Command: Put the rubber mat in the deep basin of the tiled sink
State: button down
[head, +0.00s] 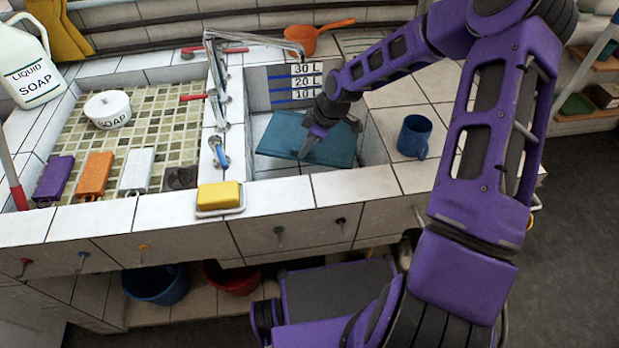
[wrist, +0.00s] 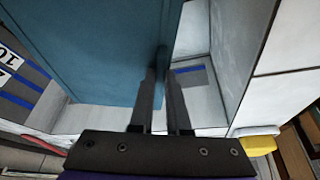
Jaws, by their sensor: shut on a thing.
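The rubber mat is a flat teal-blue sheet (head: 275,138). It lies within the outline of the deep basin (head: 375,150) in the head view, below the 30 L, 20 L and 10 L marks on the back wall. I cannot tell whether it touches the basin floor. My gripper (head: 308,146) reaches down into the basin and is shut on the mat's edge. In the wrist view the mat (wrist: 95,45) fills the upper left and my fingers (wrist: 162,75) pinch its edge. Pale basin walls (wrist: 215,85) show beside and below it.
A blue mug (head: 414,137) stands on the tiles right of the basin. A yellow sponge (head: 218,195) sits on the front ledge. The tap (head: 217,95) rises left of the basin. An orange pan (head: 312,38) is behind. The shallow basin (head: 150,110) at left holds a soap pot (head: 108,108).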

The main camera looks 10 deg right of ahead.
aim_at(325, 160)
notch_tip(325, 160, down, 17)
jog(key=b, duration=0.4)
jog(key=shift+r, duration=0.2)
jog(key=shift+f+b, duration=0.15)
jog(key=shift+b, duration=0.15)
jog(key=c, duration=0.9)
grip_release()
jog(key=p+v, duration=0.2)
jog(key=v, duration=1)
